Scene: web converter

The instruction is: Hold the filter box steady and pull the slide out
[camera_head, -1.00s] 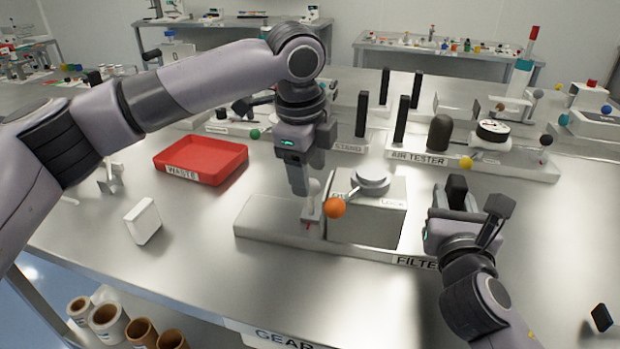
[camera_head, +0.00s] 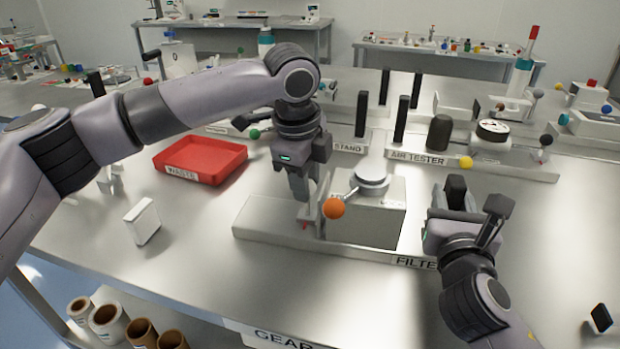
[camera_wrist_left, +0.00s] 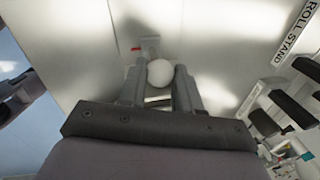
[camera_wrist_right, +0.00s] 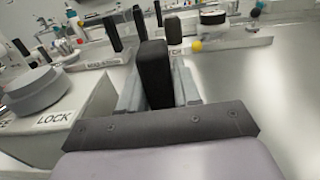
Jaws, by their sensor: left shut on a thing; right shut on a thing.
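The grey filter box (camera_head: 362,222) sits on its long base (camera_head: 275,236), with a round cap and an orange-ball lever (camera_head: 333,208) on it. My left gripper (camera_head: 303,192) is at the box's left side, shut on the slide's white knob. The knob (camera_wrist_left: 160,72) shows between its fingers in the left wrist view. A thin pale upright part (camera_head: 321,192) stands between these fingers and the box. My right gripper (camera_head: 457,198) is at the box's right, shut on a black upright handle (camera_wrist_right: 155,72). The handle's joint to the box is hidden.
A red waste tray (camera_head: 215,178) is behind left, and a white block (camera_head: 142,222) stands at left. The air tester (camera_head: 475,165) and several black posts stand behind. The front left tabletop is clear.

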